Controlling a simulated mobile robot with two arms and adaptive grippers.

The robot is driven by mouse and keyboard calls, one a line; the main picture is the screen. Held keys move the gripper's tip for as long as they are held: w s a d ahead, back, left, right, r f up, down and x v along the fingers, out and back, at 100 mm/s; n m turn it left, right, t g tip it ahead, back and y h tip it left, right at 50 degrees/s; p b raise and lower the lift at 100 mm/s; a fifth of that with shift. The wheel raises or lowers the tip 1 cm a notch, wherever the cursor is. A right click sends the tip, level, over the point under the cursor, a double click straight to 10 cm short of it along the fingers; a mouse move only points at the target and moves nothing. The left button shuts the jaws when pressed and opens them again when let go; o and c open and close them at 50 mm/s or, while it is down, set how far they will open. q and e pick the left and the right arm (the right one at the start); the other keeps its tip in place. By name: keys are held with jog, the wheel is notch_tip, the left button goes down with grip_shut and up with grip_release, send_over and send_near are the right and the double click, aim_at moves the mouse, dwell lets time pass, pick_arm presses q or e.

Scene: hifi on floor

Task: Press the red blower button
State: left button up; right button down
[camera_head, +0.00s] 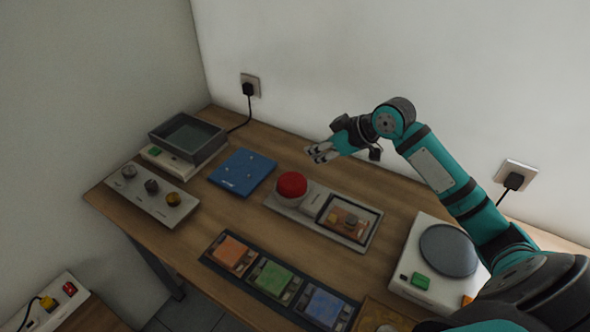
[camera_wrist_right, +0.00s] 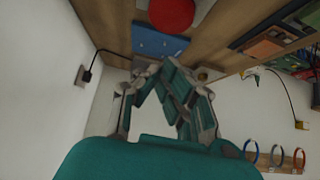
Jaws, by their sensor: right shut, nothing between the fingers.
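The large round red button (camera_head: 291,185) sits on the left part of a pale base panel (camera_head: 325,237) on the wooden table. In the right wrist view the red button (camera_wrist_right: 171,12) shows at the top edge, partly cut off. My right gripper (camera_head: 314,154) is shut and empty. In the head view it appears just above and to the right of the red button, apart from it, near the back of the table. In the right wrist view its fingers (camera_wrist_right: 163,68) come together below the button and the blue board. My left gripper is not in view.
A blue board (camera_head: 242,172) and a panel with several knobs (camera_head: 152,194) lie left of the button. A grey tray (camera_head: 187,133) stands at the back left. Coloured blocks in a dark holder (camera_head: 274,281) lie in front. A device with a round dark plate (camera_head: 447,250) stands right.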

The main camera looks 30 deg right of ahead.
jog(key=p, duration=0.2)
send_over(290, 179)
jog(key=s, duration=0.1)
jog(key=f, duration=0.6)
jog(key=shift+d, duration=0.4)
notch_tip(290, 179, down, 3)
jog(key=shift+r+p, duration=0.2)
jog(key=shift+p, duration=0.2)
jog(key=shift+s+d+f, duration=0.1)
jog(key=shift+f, duration=0.65)
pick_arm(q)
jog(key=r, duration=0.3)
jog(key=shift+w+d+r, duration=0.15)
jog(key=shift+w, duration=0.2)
pick_arm(e)
notch_tip(290, 179, down, 2)
jog(key=shift+f+b, duration=0.1)
jog(key=shift+b, duration=0.45)
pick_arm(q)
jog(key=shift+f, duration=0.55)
